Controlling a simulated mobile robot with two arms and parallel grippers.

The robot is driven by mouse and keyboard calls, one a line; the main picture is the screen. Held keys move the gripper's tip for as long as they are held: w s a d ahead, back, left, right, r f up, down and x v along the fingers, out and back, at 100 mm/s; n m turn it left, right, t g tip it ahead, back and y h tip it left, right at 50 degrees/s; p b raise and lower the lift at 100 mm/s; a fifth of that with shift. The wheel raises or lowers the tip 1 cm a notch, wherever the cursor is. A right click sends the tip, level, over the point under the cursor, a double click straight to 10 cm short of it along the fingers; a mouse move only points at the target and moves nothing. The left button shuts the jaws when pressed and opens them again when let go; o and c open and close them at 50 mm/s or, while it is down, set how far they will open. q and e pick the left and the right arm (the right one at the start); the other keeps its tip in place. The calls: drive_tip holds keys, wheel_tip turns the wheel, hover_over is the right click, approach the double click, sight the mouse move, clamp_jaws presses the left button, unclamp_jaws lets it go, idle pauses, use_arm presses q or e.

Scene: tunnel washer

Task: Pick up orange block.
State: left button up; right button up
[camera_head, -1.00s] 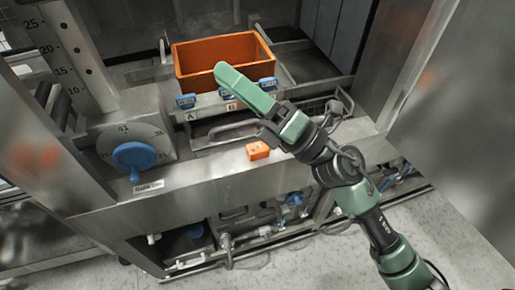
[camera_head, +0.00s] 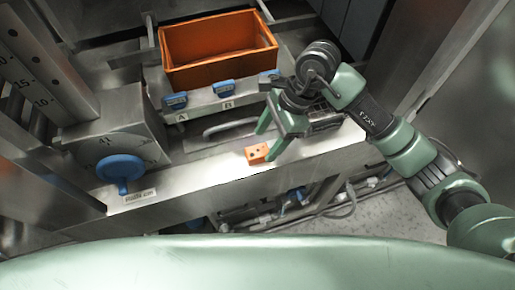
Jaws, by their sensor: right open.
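The small orange block (camera_head: 257,153) lies on the metal ledge (camera_head: 205,183) at the front of the machine, with dark dots on its side. My right gripper (camera_head: 266,145) points down at the block, its two green fingers apart. One finger is behind and left of the block, the other to its right. I cannot tell whether either finger touches it. The left gripper is not in view.
A large orange crate (camera_head: 219,68) stands behind the ledge. Blue clips (camera_head: 223,88) labelled A and B sit before it. A blue dial knob (camera_head: 120,169) is at the left. A metal handle (camera_head: 230,125) runs behind the block.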

sight(259, 150)
drive_tip(key=shift+p+x, duration=0.95)
drive_tip(key=shift+x, duration=1.5)
drive_tip(key=shift+w, duration=0.1)
clamp_jaws()
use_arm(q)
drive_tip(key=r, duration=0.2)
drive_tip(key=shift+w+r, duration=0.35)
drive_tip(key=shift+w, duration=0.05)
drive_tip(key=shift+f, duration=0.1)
use_arm(e)
drive_tip(key=shift+r, duration=0.15)
